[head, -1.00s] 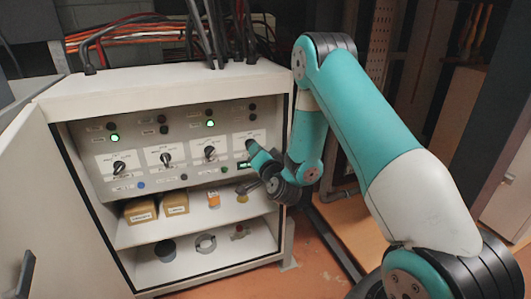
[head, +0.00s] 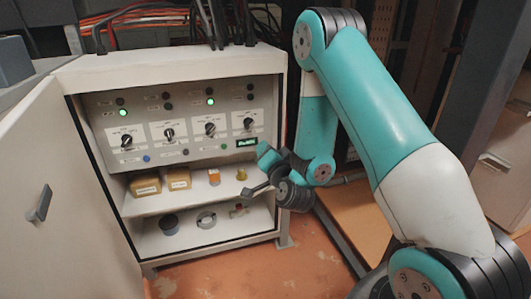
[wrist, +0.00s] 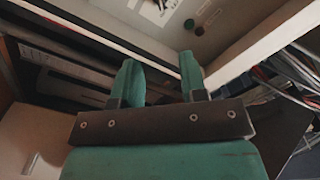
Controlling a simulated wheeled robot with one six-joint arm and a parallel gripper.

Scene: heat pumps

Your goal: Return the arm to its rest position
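My arm (head: 372,105) is raised and bent at the right of the head view. My gripper (head: 258,172) hangs at the right front of the open control cabinet (head: 185,68), overlapping its right edge in the picture. In the wrist view my gripper (wrist: 157,75) shows two teal fingers with a clear gap between them. Nothing is held between them. The knob panel (head: 185,115) is behind the gripper, and all its knobs are in view.
The cabinet door (head: 65,190) stands open at the left. Shelves hold two cardboard boxes (head: 178,178), a dark cup (head: 169,224) and a grey ring (head: 206,220). The orange floor (head: 225,275) in front is clear. A dark post (head: 470,75) stands at right.

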